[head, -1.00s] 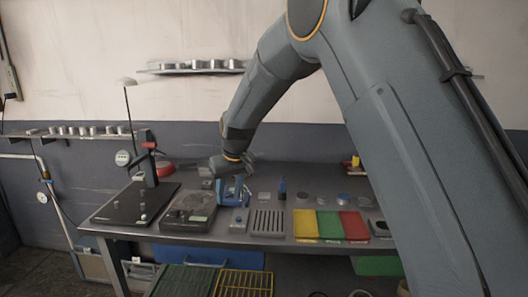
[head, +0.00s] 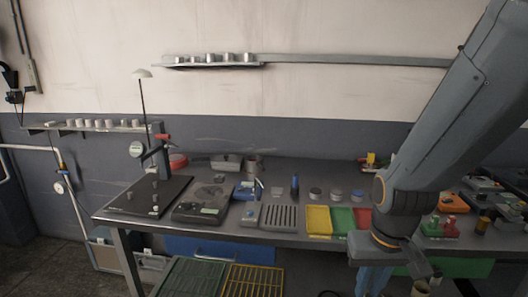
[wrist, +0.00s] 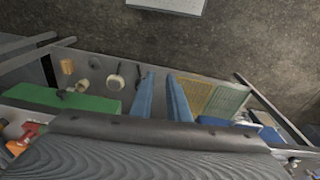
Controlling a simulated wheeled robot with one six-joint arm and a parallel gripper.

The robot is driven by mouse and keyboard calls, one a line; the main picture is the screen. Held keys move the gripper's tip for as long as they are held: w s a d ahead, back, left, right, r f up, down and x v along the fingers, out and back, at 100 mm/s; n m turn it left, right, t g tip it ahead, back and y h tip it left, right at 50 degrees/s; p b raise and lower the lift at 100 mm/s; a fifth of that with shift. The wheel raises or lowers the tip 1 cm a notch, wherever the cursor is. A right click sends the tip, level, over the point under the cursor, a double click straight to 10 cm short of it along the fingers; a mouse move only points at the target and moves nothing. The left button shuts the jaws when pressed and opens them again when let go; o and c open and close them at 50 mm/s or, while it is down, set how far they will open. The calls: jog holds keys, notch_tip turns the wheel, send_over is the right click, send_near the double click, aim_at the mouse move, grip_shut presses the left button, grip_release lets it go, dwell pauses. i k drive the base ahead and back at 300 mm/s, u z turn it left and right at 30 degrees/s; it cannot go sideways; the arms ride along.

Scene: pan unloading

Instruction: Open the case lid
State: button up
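No case is plain to tell. A flat dark grey unit (head: 203,203) with a pale label lies on the left part of the bench and may be it; its top looks closed. A grey box (head: 150,262) stands low under the bench's left end, partly hidden by the bench leg. My gripper (wrist: 161,82) shows two blue fingers apart with nothing between them. In the head view it hangs in front of the bench's front edge, right of centre, far from both boxes, cut off by the picture's bottom.
The bench (head: 285,180) carries a slotted grey block (head: 281,217), yellow (head: 318,220), green and red trays, and a black plate with a stand. Green (head: 188,280) and yellow (head: 253,281) racks lie below. Floor shows at the lower left. A wall shelf runs above.

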aim_at(222, 160)
jog(key=z, duration=0.05)
jog(key=i, duration=1)
jog(key=u, duration=0.6)
